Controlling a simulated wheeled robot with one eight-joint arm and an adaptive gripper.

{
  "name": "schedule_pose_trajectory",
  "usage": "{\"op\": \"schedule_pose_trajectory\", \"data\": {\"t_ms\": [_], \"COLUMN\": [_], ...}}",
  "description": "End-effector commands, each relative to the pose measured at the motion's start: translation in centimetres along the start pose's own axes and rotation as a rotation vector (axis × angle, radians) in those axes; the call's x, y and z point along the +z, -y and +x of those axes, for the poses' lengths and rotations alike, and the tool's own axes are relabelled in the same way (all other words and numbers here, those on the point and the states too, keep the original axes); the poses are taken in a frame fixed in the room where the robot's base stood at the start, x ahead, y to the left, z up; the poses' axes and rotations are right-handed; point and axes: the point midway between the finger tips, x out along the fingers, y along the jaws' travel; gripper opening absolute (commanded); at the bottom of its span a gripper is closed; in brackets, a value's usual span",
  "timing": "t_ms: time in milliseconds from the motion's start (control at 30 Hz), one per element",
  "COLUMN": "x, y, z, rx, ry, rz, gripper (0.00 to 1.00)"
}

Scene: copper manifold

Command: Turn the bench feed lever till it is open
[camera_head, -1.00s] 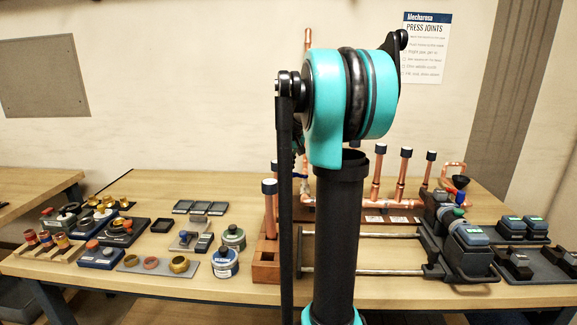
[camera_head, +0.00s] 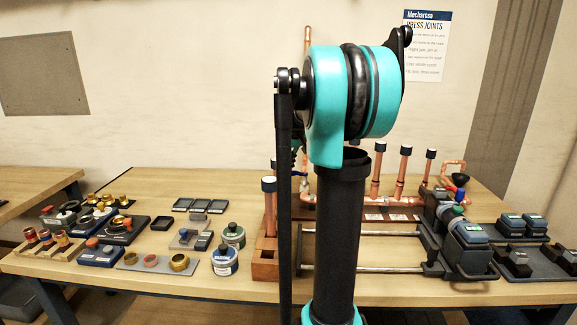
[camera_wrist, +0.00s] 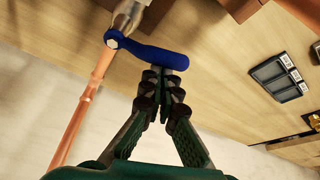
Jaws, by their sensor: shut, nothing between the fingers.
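The blue lever handle (camera_wrist: 150,53) shows in the wrist view at the upper middle. It pivots on a metal valve body (camera_wrist: 127,18) at its left end, in line with a copper pipe (camera_wrist: 85,112). The lever sticks out to the right, across the line of the pipe. My gripper (camera_wrist: 163,80) is shut and empty, its fingertips by the lever's free end. I cannot tell whether they touch it. In the head view my arm hides most of the gripper and the lever.
The copper manifold (camera_head: 345,203) with upright capped pipes stands behind my arm. A wooden block (camera_head: 265,262) and a railed press tool (camera_head: 465,248) stand near it. Small fittings and tins (camera_head: 224,261) fill the bench's left part. Grey trays (camera_wrist: 278,77) show at right in the wrist view.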

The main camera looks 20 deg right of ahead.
Motion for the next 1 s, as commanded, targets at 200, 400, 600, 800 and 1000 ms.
{"op": "schedule_pose_trajectory", "data": {"t_ms": [200, 400, 600, 800, 1000], "x": [0.9, 2.0, 3.1, 4.0, 4.7], "y": [0.2, 0.2, -0.1, -0.5, -1.0], "z": [-0.3, -0.7, -1.1, -1.5, -1.7], "rx": [-0.038, -0.037, -0.036, -0.036, -0.036], "ry": [0.000, 0.000, 0.000, 0.000, 0.001], "rz": [-0.102, -0.100, -0.098, -0.099, -0.098], "gripper": [0.00, 0.00, 0.00, 0.00, 0.00]}}
